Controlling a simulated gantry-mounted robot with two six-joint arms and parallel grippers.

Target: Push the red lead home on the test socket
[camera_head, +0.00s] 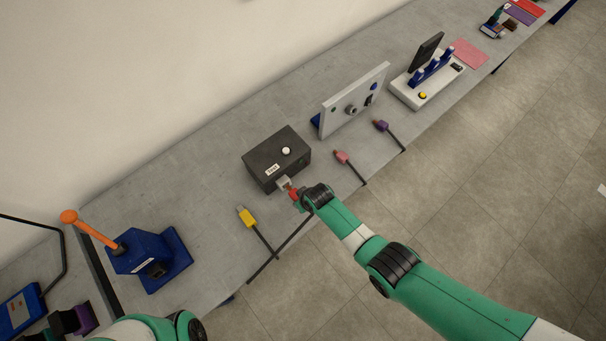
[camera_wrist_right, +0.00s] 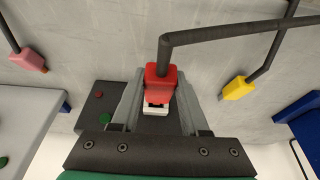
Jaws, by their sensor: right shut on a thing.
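The red lead's plug (camera_head: 293,193) is between the fingers of my right gripper (camera_head: 297,194), at the front of the black test box (camera_head: 262,158). In the right wrist view the red plug (camera_wrist_right: 161,80) sits between both fingers, and its black cable bends off to the right. The pale test socket (camera_head: 283,183) projects from the box front. It also shows in the wrist view (camera_wrist_right: 156,109), directly against or just beyond the plug's end. The plug is lined up with the socket; how deep it sits cannot be told.
A yellow lead (camera_head: 246,217) lies left of the box; pink (camera_head: 342,157) and purple (camera_head: 381,125) leads lie right.

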